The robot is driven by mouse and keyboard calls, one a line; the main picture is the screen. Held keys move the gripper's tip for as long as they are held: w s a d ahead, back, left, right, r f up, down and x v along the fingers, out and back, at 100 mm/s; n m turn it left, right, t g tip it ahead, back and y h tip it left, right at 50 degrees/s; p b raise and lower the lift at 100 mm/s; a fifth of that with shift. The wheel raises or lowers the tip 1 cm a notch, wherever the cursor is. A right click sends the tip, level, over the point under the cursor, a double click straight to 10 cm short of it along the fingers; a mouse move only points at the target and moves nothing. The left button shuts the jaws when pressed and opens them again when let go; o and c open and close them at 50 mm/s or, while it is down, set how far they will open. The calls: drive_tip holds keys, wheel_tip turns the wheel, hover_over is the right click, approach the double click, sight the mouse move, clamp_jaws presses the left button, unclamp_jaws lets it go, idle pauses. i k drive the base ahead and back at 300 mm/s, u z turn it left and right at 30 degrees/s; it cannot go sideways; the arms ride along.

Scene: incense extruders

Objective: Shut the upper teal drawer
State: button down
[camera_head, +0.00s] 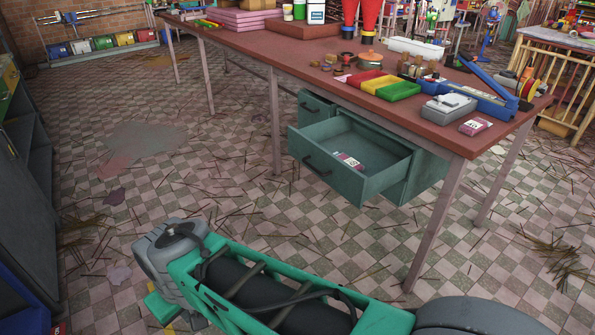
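A teal drawer (345,187) under the red-topped table is pulled well out toward the front left. It has a dark bar handle (317,165) on its front. A small packet with a white label (350,160) lies inside on the drawer floor. A second teal drawer front with a dark handle (309,107) shows behind it to the left, much less far out; whether it is fully shut is unclear. My green and grey arm crosses the bottom of the view, apart from the drawers. My gripper is not recognisable in this view.
The table (330,75) has thin legs, one (435,225) right of the open drawer and one (275,120) left of it. Trays and tools cover its top. A dark shelf (30,190) stands at far left. Tiled floor with scattered sticks (230,190) is otherwise open.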

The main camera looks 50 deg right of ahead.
sight(386, 162)
drive_tip(key=u, duration=0.05)
drive_tip(key=i, duration=0.9)
drive_tip(key=z, duration=0.85)
drive_tip(key=i, duration=0.55)
drive_tip(key=z, duration=0.5)
